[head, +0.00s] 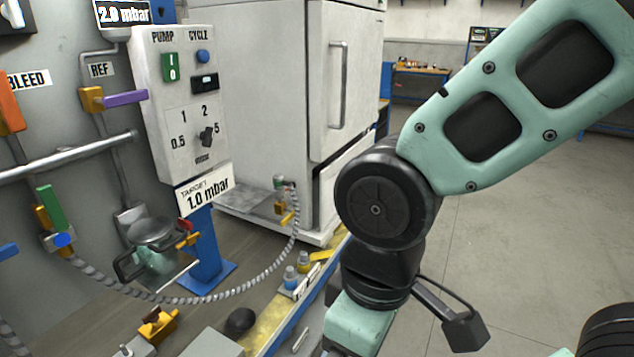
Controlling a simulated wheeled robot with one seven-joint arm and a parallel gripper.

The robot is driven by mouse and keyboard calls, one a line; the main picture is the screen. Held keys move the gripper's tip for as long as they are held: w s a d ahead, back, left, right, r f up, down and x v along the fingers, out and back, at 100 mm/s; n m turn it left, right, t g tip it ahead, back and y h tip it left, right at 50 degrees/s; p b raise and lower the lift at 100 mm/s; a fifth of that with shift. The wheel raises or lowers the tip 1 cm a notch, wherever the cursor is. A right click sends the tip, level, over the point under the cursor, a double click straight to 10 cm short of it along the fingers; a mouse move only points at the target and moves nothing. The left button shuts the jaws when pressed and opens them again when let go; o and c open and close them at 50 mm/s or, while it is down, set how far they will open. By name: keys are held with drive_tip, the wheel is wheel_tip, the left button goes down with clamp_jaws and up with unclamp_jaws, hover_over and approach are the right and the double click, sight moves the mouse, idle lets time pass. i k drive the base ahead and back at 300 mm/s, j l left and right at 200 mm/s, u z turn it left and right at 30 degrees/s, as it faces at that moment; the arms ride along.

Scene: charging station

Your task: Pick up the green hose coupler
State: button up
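A grey ribbed hose (180,298) hangs in a curve from the valve at the left to a small fitting (280,183) in front of the white cabinet. This fitting looks dull grey-green and may be the green hose coupler, but it is too small to tell for sure. A yellow lever (287,218) sits just below it, close to the hose. My arm comes down at the right of the head view, well to the right of the fitting.
A green valve handle (50,208) stands on the left panel. A glass jar (155,262) with clamps and a blue post (207,255) stand behind the hose. A black knob (240,321) and a yellow block (158,326) are at the bench front. Open floor lies right.

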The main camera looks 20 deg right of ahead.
sight(279, 182)
drive_tip(key=u, duration=1.25)
drive_tip(key=z, duration=1.25)
drive_tip(key=i+l+u, duration=0.15)
drive_tip(key=i+l, duration=0.2)
drive_tip(key=i+l+u, duration=0.15)
drive_tip(key=i+l, duration=0.15)
drive_tip(key=i+l+u, duration=0.15)
drive_tip(key=i+l, duration=0.15)
drive_tip(key=l, duration=0.2)
drive_tip(key=i+l+u, duration=0.2)
drive_tip(key=l, duration=0.25)
drive_tip(key=i+j, duration=0.05)
